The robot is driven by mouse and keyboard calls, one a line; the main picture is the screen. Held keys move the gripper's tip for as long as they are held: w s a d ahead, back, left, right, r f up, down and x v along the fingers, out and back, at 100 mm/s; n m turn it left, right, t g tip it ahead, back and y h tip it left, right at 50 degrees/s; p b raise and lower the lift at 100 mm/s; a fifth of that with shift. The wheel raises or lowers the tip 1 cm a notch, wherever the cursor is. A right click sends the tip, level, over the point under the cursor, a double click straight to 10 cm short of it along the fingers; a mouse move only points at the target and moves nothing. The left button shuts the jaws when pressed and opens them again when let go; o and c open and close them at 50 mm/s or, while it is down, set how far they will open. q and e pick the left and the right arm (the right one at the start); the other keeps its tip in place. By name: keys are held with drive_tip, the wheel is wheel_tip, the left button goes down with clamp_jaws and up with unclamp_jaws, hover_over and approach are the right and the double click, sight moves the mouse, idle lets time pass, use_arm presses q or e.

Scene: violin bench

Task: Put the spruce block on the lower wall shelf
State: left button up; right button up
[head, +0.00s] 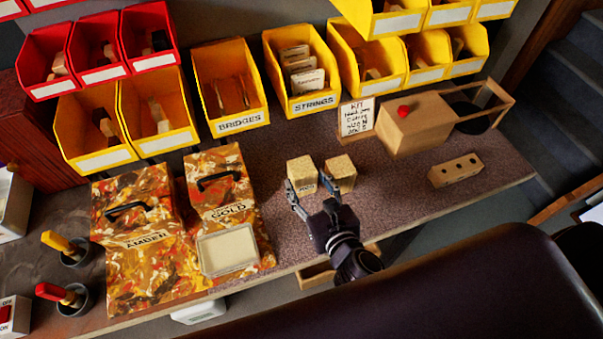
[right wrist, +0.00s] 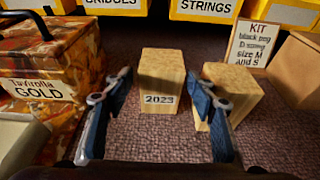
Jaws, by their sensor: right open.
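Two pale wooden blocks stand side by side on the speckled bench mat. The left block (head: 302,172) carries a "2023" label on its front, legible in the right wrist view (right wrist: 160,75). The right block (head: 342,170) also shows in the right wrist view (right wrist: 235,82), with no label visible there. I cannot tell by look which is spruce. My right gripper (head: 308,180) is open, its fingers pointing at the blocks. In the right wrist view, the "2023" block lies between the finger lines, and the right finger overlaps the right block. No lower wall shelf is identifiable. My left gripper is not in view.
Yellow bins (head: 231,92) and red bins (head: 98,48) line the back. Patterned AMBER (head: 140,270) and GOLD (head: 215,170) boxes stand left. A KIT card (head: 356,118), a wooden box with a red knob (head: 415,128) and a holed block (head: 455,171) are right.

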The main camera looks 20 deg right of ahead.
sight(302, 172)
drive_tip(key=x, duration=0.5)
drive_tip(key=shift+d+p, duration=0.15)
drive_tip(key=shift+p, duration=0.15)
drive_tip(key=c, duration=1)
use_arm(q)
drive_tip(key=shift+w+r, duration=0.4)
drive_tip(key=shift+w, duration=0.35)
use_arm(e)
drive_tip(key=shift+r, duration=0.1)
use_arm(q)
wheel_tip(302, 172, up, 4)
drive_tip(key=p, duration=0.4)
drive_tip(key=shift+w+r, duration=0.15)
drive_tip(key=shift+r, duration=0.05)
use_arm(e)
wheel_tip(302, 172, up, 20)
drive_tip(key=shift+f, duration=0.1)
